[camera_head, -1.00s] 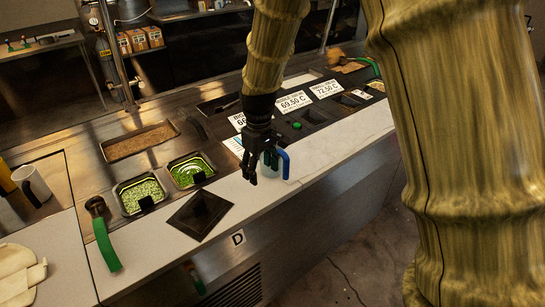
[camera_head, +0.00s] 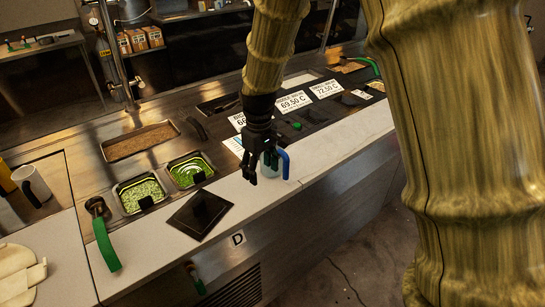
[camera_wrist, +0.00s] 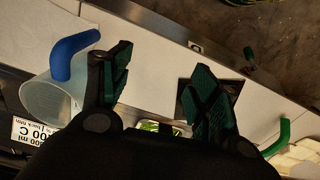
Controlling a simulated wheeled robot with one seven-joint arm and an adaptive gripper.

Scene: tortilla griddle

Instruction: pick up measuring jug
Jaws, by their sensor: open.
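The measuring jug is a clear cup with a blue handle. In the head view the jug (camera_head: 268,170) stands on the pale counter, partly hidden behind my gripper (camera_head: 261,172). In the wrist view the jug (camera_wrist: 52,98) is at the left, just outside the left finger, with its blue handle pointing up and right. My gripper (camera_wrist: 162,82) is open there, and no object is held between its fingers. I cannot tell whether the left finger touches the jug.
A dark square lid (camera_head: 200,214) lies on the counter left of the jug. Two pans of green food (camera_head: 140,194) and a tan-filled pan (camera_head: 138,142) are set into the counter. Temperature signs (camera_head: 294,102) stand behind the jug. The counter to the right (camera_head: 345,140) is clear.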

